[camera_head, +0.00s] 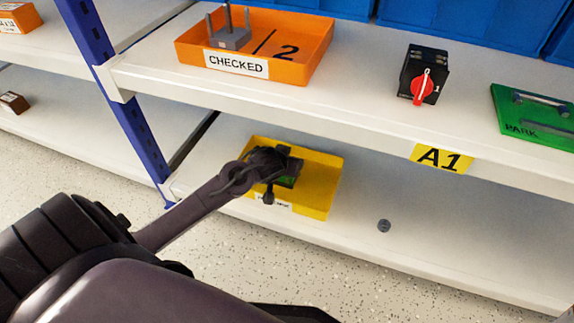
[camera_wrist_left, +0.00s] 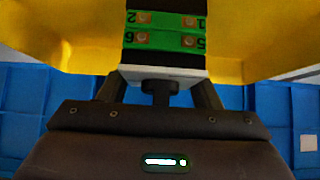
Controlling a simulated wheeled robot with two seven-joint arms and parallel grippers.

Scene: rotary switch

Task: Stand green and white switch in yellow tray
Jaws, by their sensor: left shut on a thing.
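The yellow tray (camera_head: 318,188) sits on the lower shelf. My left gripper (camera_head: 277,172) reaches down over it and is shut on the green and white switch (camera_head: 287,181). The arm and gripper hide most of the switch in the head view. In the left wrist view the switch (camera_wrist_left: 163,30) shows a green terminal face with numbered screws and black bands, between my fingers, with yellow tray walls (camera_wrist_left: 60,30) on both sides. I cannot tell whether it touches the tray floor. My right gripper is not in view.
The upper shelf holds an orange tray (camera_head: 318,62) marked CHECKED, a black switch with a red knob (camera_head: 423,75) and a green board (camera_head: 530,118). This shelf overhangs the lower one. A blue post (camera_head: 118,92) stands left.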

